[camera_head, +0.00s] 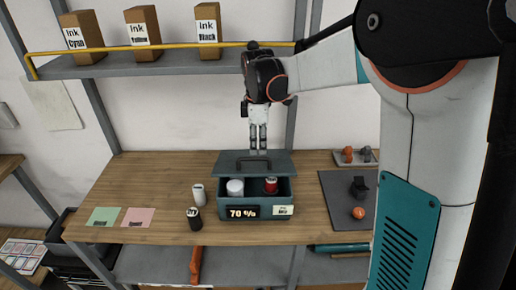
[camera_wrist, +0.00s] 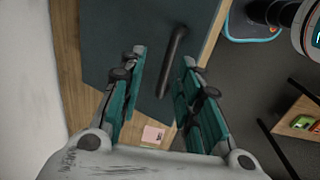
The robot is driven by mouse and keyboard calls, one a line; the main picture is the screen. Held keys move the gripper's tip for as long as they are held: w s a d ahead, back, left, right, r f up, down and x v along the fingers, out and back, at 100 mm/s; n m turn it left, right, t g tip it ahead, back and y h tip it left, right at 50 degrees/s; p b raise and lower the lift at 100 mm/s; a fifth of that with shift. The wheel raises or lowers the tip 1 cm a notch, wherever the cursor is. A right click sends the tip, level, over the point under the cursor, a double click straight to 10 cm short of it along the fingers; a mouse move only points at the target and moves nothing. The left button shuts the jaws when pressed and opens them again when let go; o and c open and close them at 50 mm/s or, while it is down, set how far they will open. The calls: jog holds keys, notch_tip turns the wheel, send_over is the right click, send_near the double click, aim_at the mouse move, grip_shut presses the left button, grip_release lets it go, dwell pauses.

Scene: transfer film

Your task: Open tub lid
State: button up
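The tub (camera_head: 289,197) is a dark teal box on the wooden table, with a "70 %" label on its front. Its front is uncovered, showing a white jar (camera_head: 235,187) and a red-topped container (camera_head: 271,185) inside. The flat teal lid (camera_head: 226,166) is at the tub's rear; I cannot tell if it rests there or is raised. Its dark bar handle (camera_head: 252,161) shows in the wrist view (camera_wrist: 172,62). My gripper (camera_head: 258,149) points down above the lid. Its fingers are apart and empty, with the handle between their tips in the wrist view (camera_wrist: 163,60).
A white canister (camera_head: 198,195) and a black one (camera_head: 194,219) stand left of the tub. Green (camera_head: 103,217) and pink (camera_head: 138,217) sheets lie further left. A dark mat (camera_head: 335,205) is on the right. The ink-box shelf (camera_head: 165,66) hangs above at left.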

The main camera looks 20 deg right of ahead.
notch_tip(320, 180, up, 9)
jog(key=shift+s+f, duration=0.15)
jog(key=shift+s, duration=0.15)
jog(key=shift+a, duration=0.1)
